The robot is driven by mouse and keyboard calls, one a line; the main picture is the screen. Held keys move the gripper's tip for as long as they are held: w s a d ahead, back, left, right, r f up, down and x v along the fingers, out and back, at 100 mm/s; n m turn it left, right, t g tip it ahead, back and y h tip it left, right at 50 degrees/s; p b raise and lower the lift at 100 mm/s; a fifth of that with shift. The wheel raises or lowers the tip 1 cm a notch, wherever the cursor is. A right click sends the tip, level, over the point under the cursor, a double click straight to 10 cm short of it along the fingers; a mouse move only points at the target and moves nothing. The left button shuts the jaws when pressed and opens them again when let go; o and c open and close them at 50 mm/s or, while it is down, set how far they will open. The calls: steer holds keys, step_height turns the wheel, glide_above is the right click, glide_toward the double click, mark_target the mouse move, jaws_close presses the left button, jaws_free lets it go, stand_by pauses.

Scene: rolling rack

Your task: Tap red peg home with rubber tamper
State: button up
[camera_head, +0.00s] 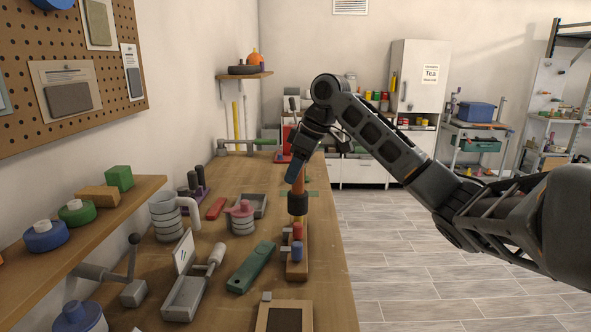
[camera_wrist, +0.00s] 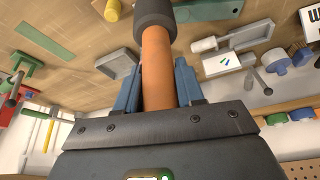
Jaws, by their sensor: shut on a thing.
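My gripper (camera_head: 296,174) is shut on the orange handle of the rubber tamper (camera_head: 298,203), which hangs roughly upright with its black head down. In the wrist view the orange handle (camera_wrist: 157,65) runs between the blue fingers of my gripper (camera_wrist: 157,78). The tamper head is over the far part of a wooden peg block (camera_head: 297,270). The red peg (camera_head: 297,231) stands in the block, just nearer than the head, with a blue peg (camera_head: 297,251) in front of it. A yellow peg (camera_head: 298,219) shows just below the head; I cannot tell whether they touch.
A ringed pink-topped part (camera_head: 241,218) and a grey tray (camera_head: 254,204) stand farther back. A framed dark pad (camera_head: 284,317) is at the front. The bench's right edge is close.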

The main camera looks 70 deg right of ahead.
mark_target(293, 192)
step_height(293, 192, down, 5)
steer(key=b, duration=0.3)
step_height(293, 192, up, 6)
steer(key=p, duration=0.5)
steer(key=shift+f, duration=0.1)
stand_by(0.3)
steer(key=shift+f+b, duration=0.45)
steer(key=shift+f, duration=0.35)
